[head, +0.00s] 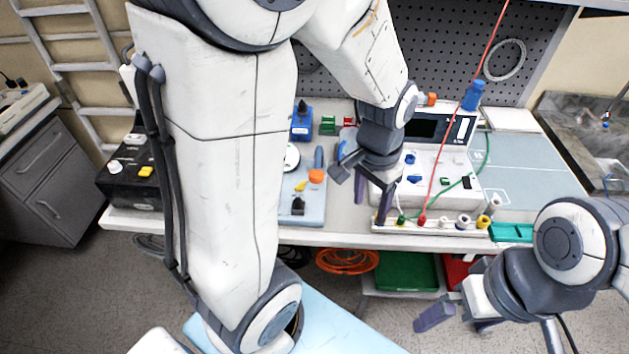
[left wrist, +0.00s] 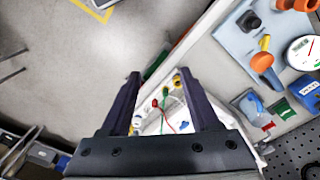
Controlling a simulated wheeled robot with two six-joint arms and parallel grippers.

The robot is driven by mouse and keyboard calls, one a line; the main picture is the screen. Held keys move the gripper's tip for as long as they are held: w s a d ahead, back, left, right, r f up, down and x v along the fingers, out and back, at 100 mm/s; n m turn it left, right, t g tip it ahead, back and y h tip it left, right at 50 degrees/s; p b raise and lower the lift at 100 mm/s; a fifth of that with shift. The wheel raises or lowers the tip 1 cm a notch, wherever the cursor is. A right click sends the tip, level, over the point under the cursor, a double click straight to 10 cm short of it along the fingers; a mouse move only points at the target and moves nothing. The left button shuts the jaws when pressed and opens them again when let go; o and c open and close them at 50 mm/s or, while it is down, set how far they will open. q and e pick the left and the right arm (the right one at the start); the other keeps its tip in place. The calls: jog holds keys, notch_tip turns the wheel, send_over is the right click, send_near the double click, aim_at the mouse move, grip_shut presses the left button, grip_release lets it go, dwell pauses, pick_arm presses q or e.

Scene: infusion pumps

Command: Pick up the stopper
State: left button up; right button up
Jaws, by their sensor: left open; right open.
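I cannot tell which small part is the stopper. My left gripper (head: 371,203) is open and empty at the left front of the white pump device (head: 432,168). In the left wrist view the open left gripper (left wrist: 160,78) has red, green and yellow plugs of that device showing between and behind its fingers. A blue-grey tray (head: 312,213) left of the device holds an orange knob (head: 316,176) and a black knob (head: 298,205). The black knob (left wrist: 248,20) and orange knob (left wrist: 262,62) also show in the left wrist view. My right gripper (head: 455,318) is open, empty and in front of the bench.
A blue block (head: 302,121), a green block (head: 327,125) and a blue bottle (head: 473,96) stand towards the back. A red wire (head: 455,110) hangs down to the device. A teal tray (head: 510,232) sits at the bench's front edge. A grey-blue mat (head: 535,170) is clear.

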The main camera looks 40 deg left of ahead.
pick_arm(q)
jog(key=w+a+f+n, duration=0.1)
jog(key=w+a, duration=0.1)
jog(key=a, duration=0.3)
jog(key=w+a+f+n, duration=0.1)
jog(key=w+a+f, duration=0.1)
jog(key=a, duration=0.4)
jog(key=n+p, duration=0.2)
send_over(297, 200)
jog(key=f, duration=0.6)
jog(key=shift+w+d+f, duration=0.1)
jog(key=shift+d+f, duration=0.2)
jog(key=shift+f, duration=0.6)
jog(key=shift+a+f+p, duration=0.1)
jog(key=shift+f+p, duration=0.55)
jog(key=shift+p, duration=0.05)
notch_tip(297, 200, down, 3)
jog(key=shift+a+f+p, duration=0.1)
jog(key=shift+a+p, duration=0.05)
jog(key=shift+p, duration=0.45)
jog(key=shift+f, duration=0.35)
grip_shut()
